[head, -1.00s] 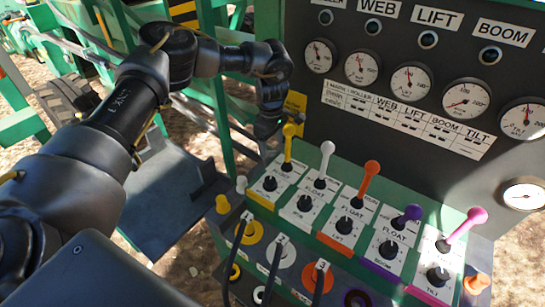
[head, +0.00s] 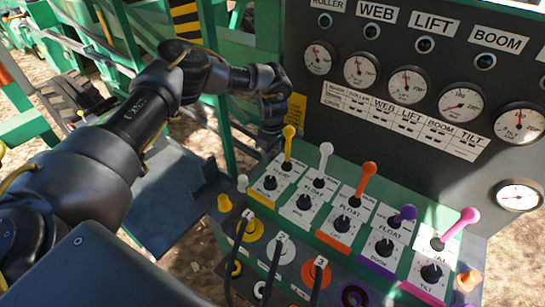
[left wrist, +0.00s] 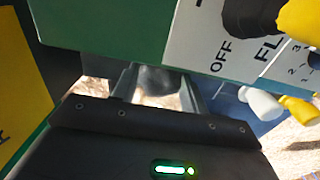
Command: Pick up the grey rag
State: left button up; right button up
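I cannot make out the grey rag for certain. In the left wrist view a blurred grey patch (left wrist: 160,78) shows between the two fingers of my left gripper (left wrist: 160,92), and I cannot tell whether it is the rag. The fingers stand apart, with bright ground showing between them. In the head view my left gripper (head: 272,142) is low at the left edge of the control panel, beside the yellow lever, and its fingertips are largely hidden. My right gripper is not in view.
The green control panel has yellow, white, orange, purple and pink levers (head: 463,222) near my left gripper. A dark gauge board (head: 420,60) rises behind it. A dark flat plate (head: 165,205) lies left of the panel. Hoses plug into the panel's front.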

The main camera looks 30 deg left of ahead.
aim_at(272, 153)
pick_arm(q)
jog(key=shift+c, duration=1)
jog(key=shift+r, duration=0.15)
jog(key=shift+r, duration=0.3)
notch_tip(272, 153, up, 8)
jog(key=b, duration=0.2)
jog(key=shift+f+b, duration=0.15)
jog(key=shift+b, duration=0.2)
jog(key=shift+r, duration=0.75)
jog(key=shift+o, duration=1.4)
jog(key=shift+c, duration=0.9)
jog(key=shift+d+f, duration=0.1)
